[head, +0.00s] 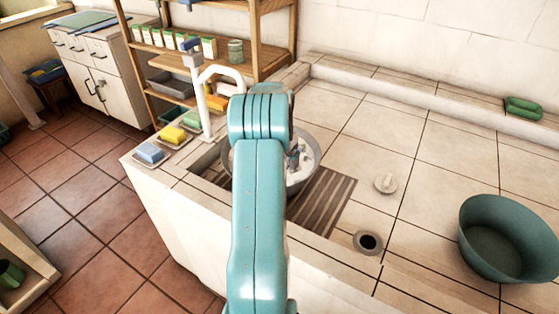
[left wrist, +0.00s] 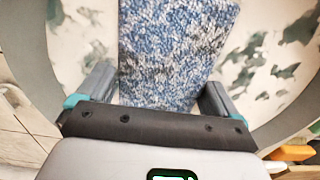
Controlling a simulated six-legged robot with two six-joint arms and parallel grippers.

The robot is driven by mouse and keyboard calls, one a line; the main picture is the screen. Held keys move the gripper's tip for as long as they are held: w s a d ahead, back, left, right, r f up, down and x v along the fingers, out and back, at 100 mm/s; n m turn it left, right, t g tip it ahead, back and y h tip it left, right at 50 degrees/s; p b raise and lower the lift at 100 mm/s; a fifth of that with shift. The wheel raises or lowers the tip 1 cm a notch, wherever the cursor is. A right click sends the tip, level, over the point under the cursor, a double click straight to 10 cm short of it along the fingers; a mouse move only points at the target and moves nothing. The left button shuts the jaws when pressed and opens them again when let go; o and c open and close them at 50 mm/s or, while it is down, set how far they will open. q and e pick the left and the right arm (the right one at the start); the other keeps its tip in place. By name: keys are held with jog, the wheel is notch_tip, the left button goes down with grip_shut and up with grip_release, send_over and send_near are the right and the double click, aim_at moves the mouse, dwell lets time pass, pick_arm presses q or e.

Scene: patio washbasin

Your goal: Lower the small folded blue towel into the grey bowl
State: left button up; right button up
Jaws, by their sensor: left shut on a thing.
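The small folded blue towel (left wrist: 172,42) is speckled blue and white in the left wrist view. My left gripper (left wrist: 157,88) is shut on it, with one finger at each side. The grey bowl (left wrist: 270,65) lies behind the towel, its pale inside marked with grey-green patches, its rim curving past both sides. The towel is over the bowl's inside; I cannot tell whether it touches the bottom. In the head view the bowl (head: 314,152) is partly hidden by my left arm, and the towel cannot be made out clearly. My right gripper is not in view.
A slatted grate (head: 322,203), a drain hole (head: 368,242) and a teal basin (head: 508,240) lie to the right.

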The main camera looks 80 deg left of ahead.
pick_arm(q)
jog(key=shift+f, duration=0.1)
dwell(0.5)
jog(key=o, duration=0.7)
notch_tip(320, 180, up, 16)
jog(key=shift+r+p, duration=0.2)
jog(key=shift+p, duration=0.7)
